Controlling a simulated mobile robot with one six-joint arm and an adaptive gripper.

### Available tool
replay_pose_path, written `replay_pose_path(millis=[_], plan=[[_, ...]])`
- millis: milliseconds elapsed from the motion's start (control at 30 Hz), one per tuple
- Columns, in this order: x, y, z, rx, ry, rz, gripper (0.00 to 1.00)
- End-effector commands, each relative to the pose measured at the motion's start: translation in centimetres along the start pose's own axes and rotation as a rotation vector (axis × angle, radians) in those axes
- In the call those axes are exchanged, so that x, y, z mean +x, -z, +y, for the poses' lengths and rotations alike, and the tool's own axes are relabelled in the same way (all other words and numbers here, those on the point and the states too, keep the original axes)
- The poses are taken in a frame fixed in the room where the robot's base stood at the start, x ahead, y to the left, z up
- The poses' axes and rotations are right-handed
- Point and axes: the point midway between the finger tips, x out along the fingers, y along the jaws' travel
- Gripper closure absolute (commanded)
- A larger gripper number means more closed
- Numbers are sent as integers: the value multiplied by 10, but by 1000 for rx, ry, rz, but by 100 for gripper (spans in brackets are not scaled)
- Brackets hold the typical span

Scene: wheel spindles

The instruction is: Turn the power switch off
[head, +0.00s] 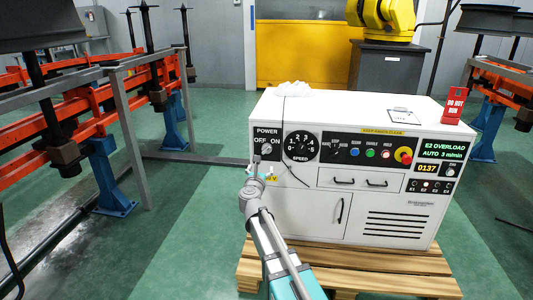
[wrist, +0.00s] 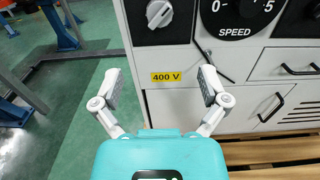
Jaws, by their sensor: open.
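The power switch (head: 267,148) is a round light knob under the word POWER, between OFF and ON, at the upper left of the white cabinet's front. In the wrist view the knob (wrist: 160,13) shows at the top edge, partly cut off, above the yellow 400 V label (wrist: 164,77). I cannot tell for sure which way it points. My gripper (wrist: 158,82) is open and empty, its two fingers spread either side of the label, below the knob. In the head view my gripper (head: 257,163) is just below the knob, apart from it.
The white cabinet (head: 396,217) stands on a wooden pallet (head: 385,284). Right of the switch are a speed dial (head: 301,146), buttons and a red emergency knob (head: 403,155). A thin dark cable hangs down the front. Orange racks (head: 90,120) stand left; green floor lies between.

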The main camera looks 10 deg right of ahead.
Motion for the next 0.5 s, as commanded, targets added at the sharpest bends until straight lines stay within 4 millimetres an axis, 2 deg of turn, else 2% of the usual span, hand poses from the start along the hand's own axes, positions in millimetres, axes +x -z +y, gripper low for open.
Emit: replay_pose_path(millis=[267, 500], plan=[[9, 0, 1, -2, -1, 0, 6], [36, 0, 2, -2, -1, 0, 6]])
